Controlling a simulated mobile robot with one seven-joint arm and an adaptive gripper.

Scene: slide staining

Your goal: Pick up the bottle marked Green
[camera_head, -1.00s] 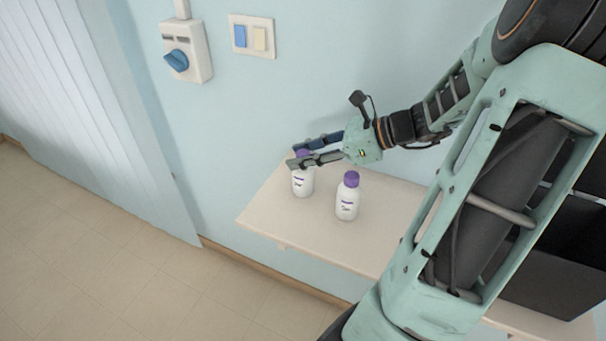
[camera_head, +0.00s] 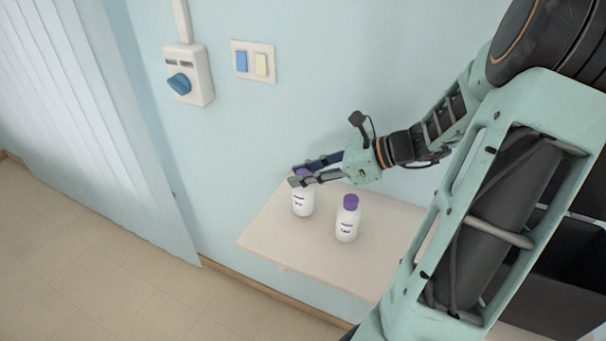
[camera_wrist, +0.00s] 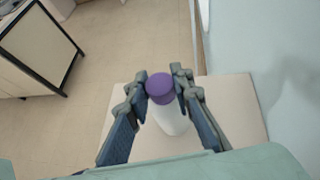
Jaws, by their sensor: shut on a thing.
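Two white bottles with purple caps are in the head view. The left bottle (camera_head: 302,202) stands upright at the shelf's left part, and the label writing is too small to read. My gripper (camera_head: 298,176) is shut on this bottle at its purple cap. In the wrist view the held bottle (camera_wrist: 170,118) sits between the two fingers of my gripper (camera_wrist: 160,84), its cap (camera_wrist: 160,88) between the fingertips. The other bottle (camera_head: 347,222) stands upright to the right, apart from my gripper. I cannot tell which one is marked Green.
The pale shelf (camera_head: 275,236) is fixed along the blue wall, with free room at its front and left. A wall switch (camera_head: 253,62) and a box with a blue knob (camera_head: 187,78) are above. A dark bin (camera_head: 560,285) is at the right.

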